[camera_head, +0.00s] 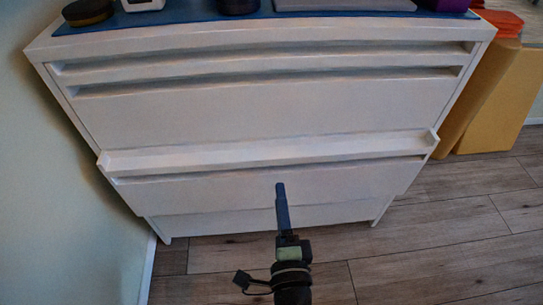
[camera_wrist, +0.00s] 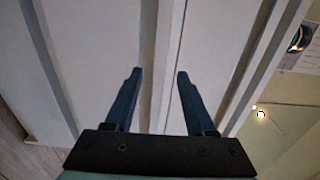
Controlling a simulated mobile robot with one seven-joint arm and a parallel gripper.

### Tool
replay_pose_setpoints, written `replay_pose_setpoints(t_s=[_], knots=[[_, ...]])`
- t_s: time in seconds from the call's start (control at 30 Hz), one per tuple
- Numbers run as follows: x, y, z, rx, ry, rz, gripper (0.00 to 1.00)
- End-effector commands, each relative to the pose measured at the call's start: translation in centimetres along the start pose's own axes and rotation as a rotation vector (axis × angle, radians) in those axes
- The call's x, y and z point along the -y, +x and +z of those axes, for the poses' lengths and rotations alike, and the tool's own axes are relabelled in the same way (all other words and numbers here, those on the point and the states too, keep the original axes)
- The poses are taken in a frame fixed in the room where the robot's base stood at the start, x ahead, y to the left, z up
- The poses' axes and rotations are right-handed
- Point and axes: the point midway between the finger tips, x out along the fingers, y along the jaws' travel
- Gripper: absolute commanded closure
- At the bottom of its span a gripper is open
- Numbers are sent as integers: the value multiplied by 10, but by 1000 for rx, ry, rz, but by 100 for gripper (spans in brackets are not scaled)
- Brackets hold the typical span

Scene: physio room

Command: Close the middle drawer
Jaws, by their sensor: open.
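The white chest of drawers (camera_head: 250,110) fills the upper half of the head view. Its middle drawer (camera_head: 250,190) sticks out a little past the front, with its top edge and side corners showing. The panels above and below it sit further back. My gripper (camera_head: 281,187) points at this drawer's front from below centre; I cannot tell whether it touches. In the wrist view my gripper (camera_wrist: 160,73) has two dark blue fingers spread apart with nothing held. White drawer fronts (camera_wrist: 100,45) and a pale edge running between the fingers lie ahead of it.
A blue mat (camera_head: 180,17) with several items lies on top of the chest. A wall (camera_head: 60,210) is close on the left. Yellow blocks (camera_head: 490,95) stand to the right, with orange items above. Wood floor (camera_head: 440,240) is clear at front right.

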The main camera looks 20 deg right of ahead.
Motion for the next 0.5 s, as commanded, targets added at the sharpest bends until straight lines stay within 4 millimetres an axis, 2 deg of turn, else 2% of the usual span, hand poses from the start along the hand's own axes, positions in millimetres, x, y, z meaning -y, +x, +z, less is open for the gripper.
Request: replay_pose_setpoints(t_s=[0.3, 0.5], knots=[[2, 58, 0, 0, 2, -2, 45], [0, 87, 0, 0, 2, -1, 45]])
